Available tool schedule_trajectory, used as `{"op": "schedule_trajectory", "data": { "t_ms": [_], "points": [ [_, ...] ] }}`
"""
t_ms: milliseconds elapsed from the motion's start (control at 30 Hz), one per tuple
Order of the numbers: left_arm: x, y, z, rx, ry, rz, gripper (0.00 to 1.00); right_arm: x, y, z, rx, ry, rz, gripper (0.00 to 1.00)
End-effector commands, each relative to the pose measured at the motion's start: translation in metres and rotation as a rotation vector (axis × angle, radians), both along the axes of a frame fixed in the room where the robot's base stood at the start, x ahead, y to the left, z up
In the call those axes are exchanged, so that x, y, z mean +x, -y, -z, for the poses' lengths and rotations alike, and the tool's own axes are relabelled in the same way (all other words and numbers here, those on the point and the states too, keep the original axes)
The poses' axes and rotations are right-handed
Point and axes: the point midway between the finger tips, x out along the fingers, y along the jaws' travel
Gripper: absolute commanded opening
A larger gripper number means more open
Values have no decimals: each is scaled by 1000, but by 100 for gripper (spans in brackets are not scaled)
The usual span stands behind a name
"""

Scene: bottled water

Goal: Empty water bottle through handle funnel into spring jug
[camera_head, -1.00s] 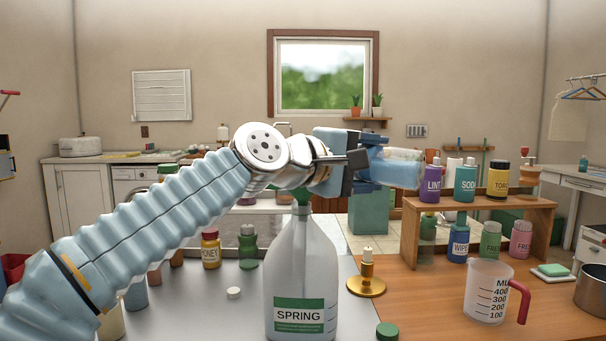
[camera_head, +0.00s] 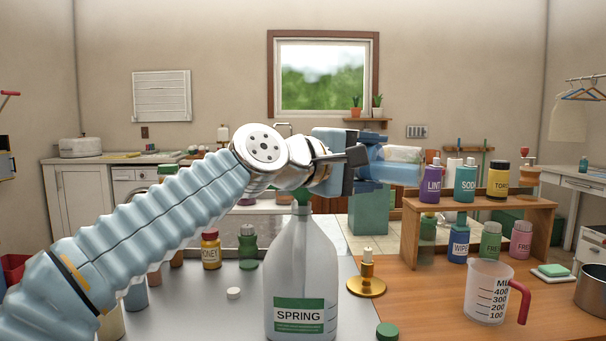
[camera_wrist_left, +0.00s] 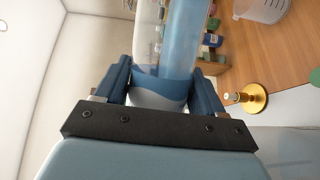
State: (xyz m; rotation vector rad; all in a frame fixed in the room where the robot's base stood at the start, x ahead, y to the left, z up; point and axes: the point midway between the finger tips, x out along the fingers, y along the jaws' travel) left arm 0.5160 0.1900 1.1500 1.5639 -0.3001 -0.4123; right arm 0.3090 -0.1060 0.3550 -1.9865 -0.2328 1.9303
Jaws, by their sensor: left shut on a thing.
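The spring jug (camera_head: 300,262), translucent with a green-and-white SPRING label, stands upright on the counter at the centre of the head view. A green piece, seemingly the funnel (camera_head: 301,196), sits at its mouth, partly hidden behind my arm. My left gripper (camera_head: 372,168) is shut on the water bottle (camera_head: 402,172), holding it roughly level, above and right of the jug mouth. In the wrist view the bottle (camera_wrist_left: 180,45) lies between the fingers (camera_wrist_left: 158,82), with blue liquid along one side. The bottle's mouth cannot be made out. My right gripper is not in view.
A brass candle holder (camera_head: 367,284) stands close right of the jug, with a green cap (camera_head: 387,331) in front. A measuring jug (camera_head: 490,292) and a shelf of bottles (camera_head: 480,205) are farther right. A white cap (camera_head: 233,293) lies left of the jug.

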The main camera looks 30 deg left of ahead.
Motion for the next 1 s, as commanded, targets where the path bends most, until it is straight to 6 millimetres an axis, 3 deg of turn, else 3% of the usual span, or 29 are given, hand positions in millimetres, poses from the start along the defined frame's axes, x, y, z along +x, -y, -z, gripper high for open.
{"op": "schedule_trajectory", "data": {
  "t_ms": [1000],
  "points": [
    [0, -1, -6, -53, -5, 0, 12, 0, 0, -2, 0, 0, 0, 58]
  ]
}}
